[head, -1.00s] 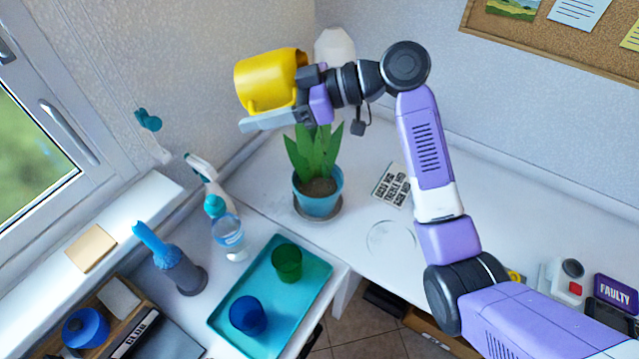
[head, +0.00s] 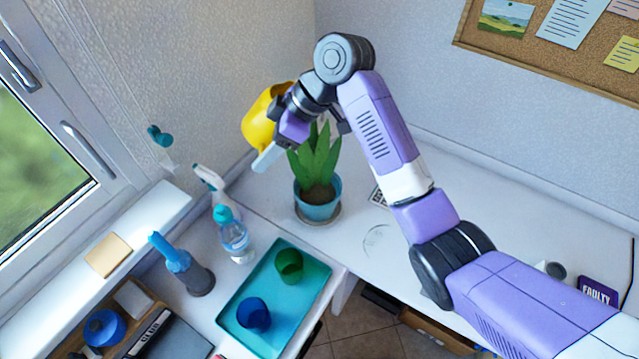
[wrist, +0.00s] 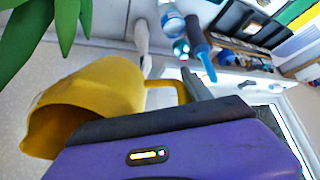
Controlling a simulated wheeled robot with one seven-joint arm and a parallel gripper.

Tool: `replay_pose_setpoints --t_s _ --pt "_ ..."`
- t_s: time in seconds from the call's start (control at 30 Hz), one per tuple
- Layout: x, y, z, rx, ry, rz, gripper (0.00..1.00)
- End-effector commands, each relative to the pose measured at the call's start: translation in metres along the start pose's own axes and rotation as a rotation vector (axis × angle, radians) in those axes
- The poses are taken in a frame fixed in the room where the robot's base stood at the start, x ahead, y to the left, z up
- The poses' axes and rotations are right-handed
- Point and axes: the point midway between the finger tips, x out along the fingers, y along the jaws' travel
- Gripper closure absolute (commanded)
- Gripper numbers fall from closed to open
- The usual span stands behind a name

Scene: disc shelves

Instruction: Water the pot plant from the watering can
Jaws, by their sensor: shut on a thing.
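The yellow watering can (head: 262,118) is held in the air, tilted, above and to the left of the plant in the head view. My gripper (head: 272,150) is shut on it, at its handle as the wrist view suggests. The can (wrist: 100,95) fills the middle left of the wrist view, with its wide mouth toward the lower left. The green plant (head: 316,158) stands upright in a blue pot (head: 318,205) on a saucer at the back of the white table. Its leaves (wrist: 60,20) show at the upper left of the wrist view. No water stream is visible.
A spray bottle (head: 211,180) and a water bottle (head: 234,240) stand left of the pot. A teal tray (head: 275,325) holds a green cup (head: 289,264) and a blue cup (head: 252,314). The white table right of the pot is mostly clear.

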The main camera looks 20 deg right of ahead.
Motion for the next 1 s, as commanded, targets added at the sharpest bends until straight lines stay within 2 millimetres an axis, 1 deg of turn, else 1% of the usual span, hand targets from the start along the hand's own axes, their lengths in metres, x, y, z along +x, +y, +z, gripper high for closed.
replay_pose_setpoints --t_s 0.37,1.0 --pt "0.020 0.001 0.009 0.001 -0.064 0.001 1.00" --pt "0.020 0.001 0.009 0.001 -0.065 0.001 1.00"
